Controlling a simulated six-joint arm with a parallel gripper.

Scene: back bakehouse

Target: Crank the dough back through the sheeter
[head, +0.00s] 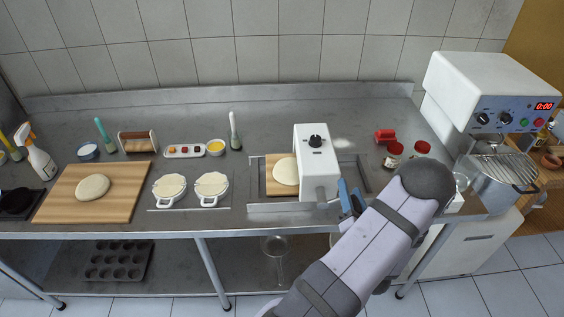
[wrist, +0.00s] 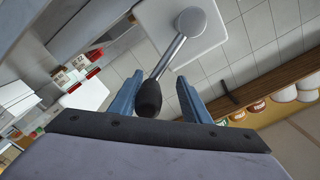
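The white sheeter (head: 318,172) stands on the steel counter with a black dial on top. A pale round of dough (head: 286,171) lies on a wooden board on its left side, its right edge close to the sheeter body. My gripper (head: 351,198) is at the sheeter's front right. In the wrist view, the crank (wrist: 173,56) is a metal arm with a dark knob (wrist: 148,98). The two blue fingers of my gripper (wrist: 157,82) stand apart with the knob between them, nearer the left finger. A gap shows on the right. The crank is hidden in the head view.
A cutting board (head: 125,200) with dough (head: 92,188) lies at the left. Two white pans (head: 170,188) sit between it and the sheeter. Red-lidded jars (head: 393,153) and a mixer (head: 490,95) stand at the right.

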